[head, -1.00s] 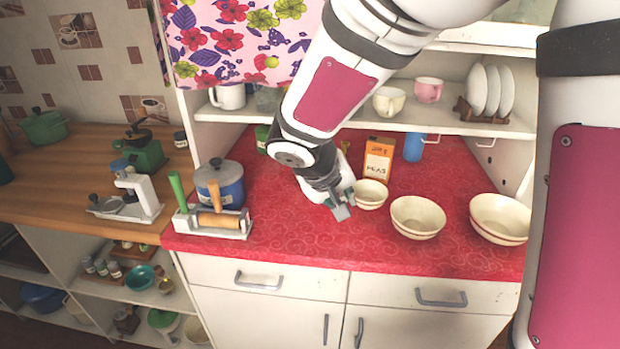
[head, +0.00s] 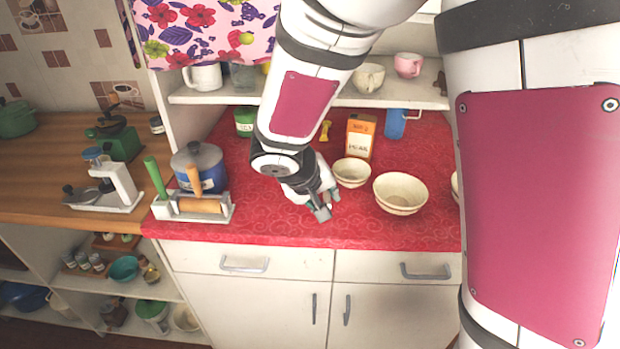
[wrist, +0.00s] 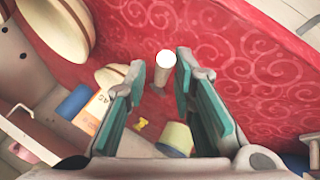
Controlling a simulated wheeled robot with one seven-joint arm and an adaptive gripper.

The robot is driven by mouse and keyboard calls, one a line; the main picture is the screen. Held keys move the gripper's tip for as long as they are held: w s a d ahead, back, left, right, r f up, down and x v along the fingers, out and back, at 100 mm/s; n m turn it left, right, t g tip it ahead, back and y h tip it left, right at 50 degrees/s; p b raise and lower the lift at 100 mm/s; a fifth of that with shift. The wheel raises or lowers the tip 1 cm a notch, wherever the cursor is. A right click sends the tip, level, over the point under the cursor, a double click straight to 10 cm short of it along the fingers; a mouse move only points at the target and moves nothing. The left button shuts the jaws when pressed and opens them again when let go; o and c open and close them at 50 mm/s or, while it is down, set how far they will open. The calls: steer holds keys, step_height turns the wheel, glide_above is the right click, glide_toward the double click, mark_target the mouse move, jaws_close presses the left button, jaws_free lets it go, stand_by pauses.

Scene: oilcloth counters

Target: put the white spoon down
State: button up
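The white spoon (wrist: 164,68) shows in the wrist view between my two fingers, with a gap visible on either side of it. In the head view only a small white bit (head: 327,207) shows at my fingertips. My gripper (head: 328,203) is low over the front part of the red counter (head: 270,222), left of the small cream bowl. In the wrist view my gripper (wrist: 160,72) has its green-padded fingers apart. I cannot tell whether the spoon touches the counter.
A small cream bowl (head: 352,173) and a larger one (head: 400,193) stand to the right. The peas carton (head: 360,136) and blue mug (head: 396,124) are behind. A blue pot (head: 200,166) and a rack with a rolling pin (head: 196,206) stand left. The counter's front strip is clear.

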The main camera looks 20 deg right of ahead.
stand_by(0.3)
steer(key=shift+r, duration=0.2)
steer(key=p+v, duration=0.1)
steer(key=v, duration=1.1)
steer(key=s+d+r+y, duration=0.2)
steer(key=s+d+r, duration=0.1)
steer(key=s, duration=0.6)
steer(key=s+d+r+y, duration=0.3)
steer(key=s+d, duration=0.2)
steer(key=s, duration=0.5)
steer(key=shift+r+m, duration=0.25)
steer(key=shift+m, duration=0.05)
